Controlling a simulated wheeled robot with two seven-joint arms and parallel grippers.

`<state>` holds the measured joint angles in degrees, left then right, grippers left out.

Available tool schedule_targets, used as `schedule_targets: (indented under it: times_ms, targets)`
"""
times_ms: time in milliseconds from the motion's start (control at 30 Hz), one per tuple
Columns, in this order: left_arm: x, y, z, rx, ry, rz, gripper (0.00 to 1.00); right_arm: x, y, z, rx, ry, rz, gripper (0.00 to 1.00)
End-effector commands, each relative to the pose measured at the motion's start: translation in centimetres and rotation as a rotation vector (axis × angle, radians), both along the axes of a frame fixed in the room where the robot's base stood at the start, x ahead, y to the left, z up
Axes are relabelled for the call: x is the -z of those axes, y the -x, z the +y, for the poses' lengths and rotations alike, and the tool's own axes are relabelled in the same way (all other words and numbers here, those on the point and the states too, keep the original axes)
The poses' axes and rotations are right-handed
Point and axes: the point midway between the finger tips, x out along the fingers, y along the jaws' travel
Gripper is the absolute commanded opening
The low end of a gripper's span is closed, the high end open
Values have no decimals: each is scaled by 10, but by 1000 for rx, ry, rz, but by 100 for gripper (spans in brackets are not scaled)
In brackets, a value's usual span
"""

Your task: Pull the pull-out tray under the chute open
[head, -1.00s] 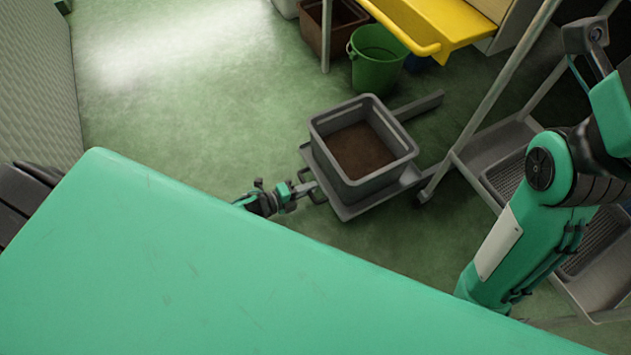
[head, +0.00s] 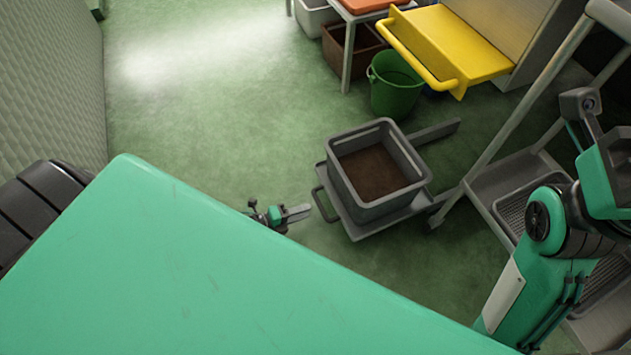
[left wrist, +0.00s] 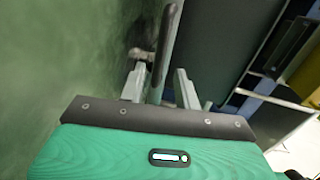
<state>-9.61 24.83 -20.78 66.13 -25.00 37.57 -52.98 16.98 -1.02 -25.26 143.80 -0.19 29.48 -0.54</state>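The pull-out tray (head: 357,230) is a grey flat tray low above the floor in the head view, with a loop handle (head: 318,204) on its left edge. A grey bin (head: 365,207) with brown contents sits on it. Grey rails (head: 435,132) run from the tray to the right. The yellow chute (head: 470,48) is at the upper right. My left gripper (head: 305,212) is just left of the handle. In the left wrist view its fingers (left wrist: 160,92) are spread, with the handle bar (left wrist: 164,50) between and ahead of them. My right gripper is not visible.
A green bucket (head: 396,88) and a brown crate (head: 350,50) stand behind the tray. A grey metal stand (head: 490,180) is right of it. The green floor (head: 220,130) to the left is clear. My green body covers the lower left.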

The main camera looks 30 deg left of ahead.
Motion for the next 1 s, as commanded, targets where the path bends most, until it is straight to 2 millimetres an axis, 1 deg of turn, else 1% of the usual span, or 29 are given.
schedule_targets:
  times_ms: [33,200,367,500,1000]
  targets:
    - [-6,11,8,-1,-2,4,33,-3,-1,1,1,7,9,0]
    - [-12,36,28,-2,-1,3,33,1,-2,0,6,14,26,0]
    - [-14,49,39,-1,-1,2,33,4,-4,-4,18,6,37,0]
    - [-14,53,42,-1,0,1,33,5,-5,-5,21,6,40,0]
    - [-14,53,42,-1,1,0,33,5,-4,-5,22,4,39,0]
